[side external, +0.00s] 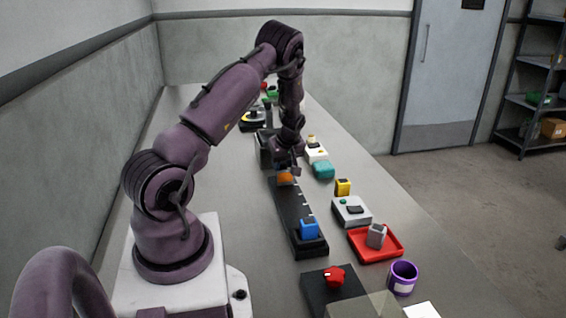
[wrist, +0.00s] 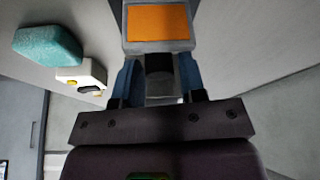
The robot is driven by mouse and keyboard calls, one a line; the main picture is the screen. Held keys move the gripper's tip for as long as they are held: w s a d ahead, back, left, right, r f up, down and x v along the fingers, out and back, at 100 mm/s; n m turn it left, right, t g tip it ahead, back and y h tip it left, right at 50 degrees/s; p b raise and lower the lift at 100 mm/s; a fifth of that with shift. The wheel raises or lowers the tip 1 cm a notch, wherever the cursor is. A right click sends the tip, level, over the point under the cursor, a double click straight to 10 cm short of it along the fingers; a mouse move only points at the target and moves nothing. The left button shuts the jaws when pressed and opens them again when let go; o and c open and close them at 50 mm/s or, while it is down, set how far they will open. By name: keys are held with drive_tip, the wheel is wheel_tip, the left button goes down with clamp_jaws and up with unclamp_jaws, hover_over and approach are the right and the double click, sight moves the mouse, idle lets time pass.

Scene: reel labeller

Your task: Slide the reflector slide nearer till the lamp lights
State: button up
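The reflector slide (side external: 286,179) shows as an orange piece at the far end of a long black track (side external: 293,210) with pale marks. In the wrist view its orange face (wrist: 158,22) sits in a pale grey frame. My gripper (side external: 287,168) is down at the slide. In the wrist view its blue fingers (wrist: 160,80) stand on either side of a dark post just below the orange face. I cannot tell whether they press on it. A blue block (side external: 309,229) sits at the track's near end. I cannot make out a lit lamp.
Right of the track are a teal block (side external: 323,170), a yellow block (side external: 342,187), a white box (side external: 351,210) and a red tray (side external: 375,243) holding a grey piece. A black box with a red knob (side external: 334,277) and a purple cup (side external: 403,278) stand nearer. The table left of the track is clear.

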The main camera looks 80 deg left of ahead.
sight(284, 181)
clamp_jaws()
drive_tip(key=d, duration=0.5)
unclamp_jaws()
drive_tip(key=v, duration=1.3)
